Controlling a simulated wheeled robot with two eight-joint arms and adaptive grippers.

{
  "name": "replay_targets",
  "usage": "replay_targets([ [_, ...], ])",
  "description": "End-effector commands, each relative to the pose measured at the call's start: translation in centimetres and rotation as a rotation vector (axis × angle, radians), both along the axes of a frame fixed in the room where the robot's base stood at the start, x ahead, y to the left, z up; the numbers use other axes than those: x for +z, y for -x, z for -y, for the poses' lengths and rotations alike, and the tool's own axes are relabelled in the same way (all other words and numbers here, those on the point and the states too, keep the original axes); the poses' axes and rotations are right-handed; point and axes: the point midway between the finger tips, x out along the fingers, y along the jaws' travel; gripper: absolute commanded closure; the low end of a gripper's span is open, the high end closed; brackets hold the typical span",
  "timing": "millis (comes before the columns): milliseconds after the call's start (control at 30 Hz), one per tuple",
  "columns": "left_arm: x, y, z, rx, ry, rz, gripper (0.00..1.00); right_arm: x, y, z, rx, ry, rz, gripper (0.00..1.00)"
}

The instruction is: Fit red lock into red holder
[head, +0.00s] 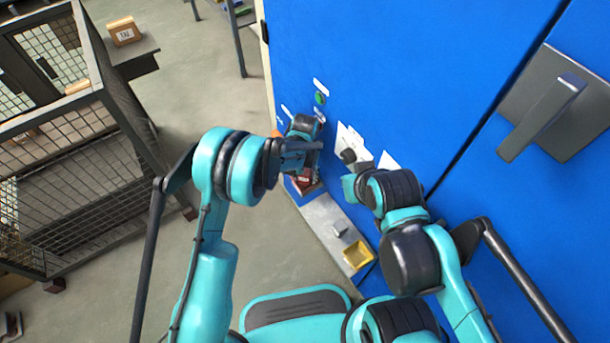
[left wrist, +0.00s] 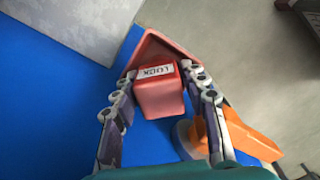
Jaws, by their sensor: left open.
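The red lock (left wrist: 160,97), with a white LOCK label, sits between the spread fingers of my left gripper (left wrist: 160,75) in the left wrist view. Behind it is a larger red, pointed piece, which looks like the red holder (left wrist: 150,48); whether the lock is seated in it I cannot tell. In the head view the red lock (head: 305,177) shows just below my left gripper (head: 305,160), partly hidden by it. My left gripper is open around the lock. My right gripper (head: 352,178) is beside the blue cabinet front; its fingers are unclear.
A grey ledge (head: 318,217) with a yellow tray (head: 357,254) runs below the left gripper. An orange handle (left wrist: 250,138) is close to the gripper's right finger. A black knob (head: 348,156) and green button (head: 320,98) are on the blue cabinet (head: 400,60). A mesh cage (head: 70,150) stands left.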

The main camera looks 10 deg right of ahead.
Motion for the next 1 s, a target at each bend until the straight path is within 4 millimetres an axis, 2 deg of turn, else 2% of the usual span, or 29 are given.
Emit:
replay_targets([
  [167, 3.3, 0.0, 0.0, 0.000, 0.000, 0.000, 0.57, 1.8, 0.0, 0.0, 0.000, 0.000, 0.000, 1.00],
  [300, 6.7, 0.0, 0.0, 0.000, 0.000, 0.000, 0.57, 3.2, 0.0, 0.0, 0.000, 0.000, 0.000, 1.00],
  [500, 10.5, 0.0, 0.0, 0.000, 0.000, 0.000, 0.57, 4.6, 0.0, 0.0, 0.000, 0.000, 0.000, 1.00],
  [700, 12.3, 0.0, 0.0, 0.000, 0.000, 0.000, 0.57, 5.1, 0.0, 0.0, 0.000, 0.000, 0.000, 1.00],
  [1000, 13.0, 0.0, -0.4, 0.005, 0.003, 0.005, 0.57, 5.0, 0.0, 0.0, 0.000, 0.000, 0.000, 1.00],
])
